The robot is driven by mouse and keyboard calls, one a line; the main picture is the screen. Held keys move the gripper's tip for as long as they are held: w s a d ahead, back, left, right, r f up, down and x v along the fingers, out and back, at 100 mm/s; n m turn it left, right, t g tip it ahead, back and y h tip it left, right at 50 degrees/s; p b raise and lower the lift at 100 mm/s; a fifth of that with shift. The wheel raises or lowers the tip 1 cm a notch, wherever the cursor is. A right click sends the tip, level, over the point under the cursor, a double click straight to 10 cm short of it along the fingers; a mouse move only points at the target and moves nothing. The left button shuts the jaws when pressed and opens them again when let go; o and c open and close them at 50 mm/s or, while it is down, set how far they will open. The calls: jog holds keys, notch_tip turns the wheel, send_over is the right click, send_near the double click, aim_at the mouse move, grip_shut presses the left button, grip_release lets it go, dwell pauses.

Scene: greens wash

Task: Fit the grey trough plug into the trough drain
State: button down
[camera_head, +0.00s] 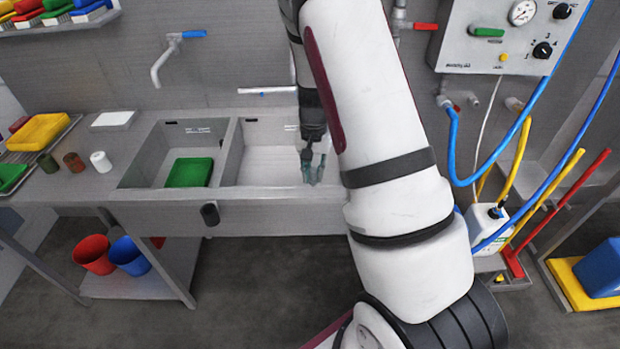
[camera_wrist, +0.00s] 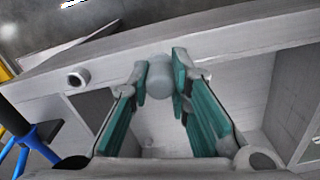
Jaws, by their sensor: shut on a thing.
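My gripper (camera_head: 313,172) is over the right basin of the trough (camera_head: 258,178) in the head view. In the wrist view its teal-padded fingers (camera_wrist: 162,82) are shut on the grey plug (camera_wrist: 159,72), a rounded cylinder held at the fingertips. The plug appears above the basin, near the pale trough rim (camera_wrist: 230,40) in that picture. I cannot make out the plug in the head view. The drain is not clearly visible in either view, so I cannot tell how the plug lines up with it.
A green tray (camera_head: 190,172) lies in the left basin. Small green (camera_head: 48,163), brown (camera_head: 73,161) and white (camera_head: 100,161) cylinders stand on the left counter. A tap (camera_head: 170,60) is on the back wall. Red (camera_head: 93,254) and blue (camera_head: 129,256) buckets sit below.

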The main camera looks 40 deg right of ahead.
jog(key=shift+w+a+f, duration=0.1)
jog(key=shift+w, duration=0.5)
jog(key=shift+w+f+p, duration=0.2)
jog(key=shift+f+p, duration=0.35)
jog(key=shift+f, duration=1.2)
jog(key=shift+f, duration=0.15)
jog(key=c, duration=1.5)
grip_release()
